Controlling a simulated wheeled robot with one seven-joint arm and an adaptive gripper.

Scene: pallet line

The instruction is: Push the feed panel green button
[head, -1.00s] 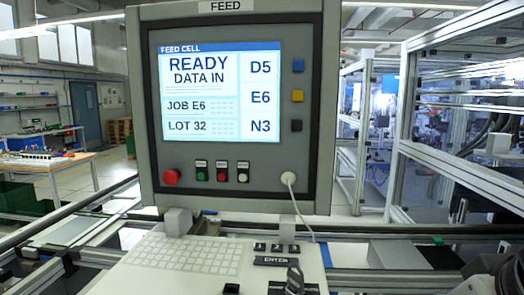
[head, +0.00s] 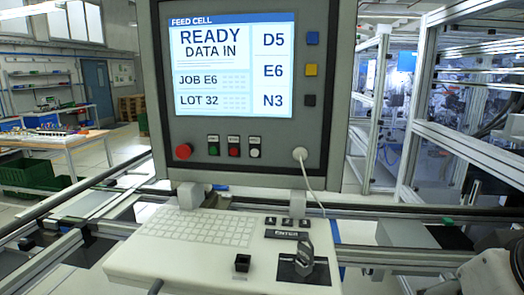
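The feed panel (head: 342,100) stands upright in the middle of the head view, with a lit screen (head: 230,66) reading "FEED CELL", "READY" and "DATA IN". The small green button (head: 214,150) is in the row under the screen, right of a large red knob (head: 183,151). A small red button (head: 234,150) and a white one (head: 254,151) sit to its right. Nothing covers the green button. My gripper is not in view; only what seems to be part of my arm shows at the lower right edge.
A white console (head: 190,260) with a keyboard (head: 205,226), an ENTER key (head: 287,234) and a dark upright fitting (head: 304,260) juts out below the panel. A white cable hangs from a round plug (head: 300,154). Metal rails run beside it. A framed cell (head: 420,110) stands right; a workbench (head: 55,140) stands left.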

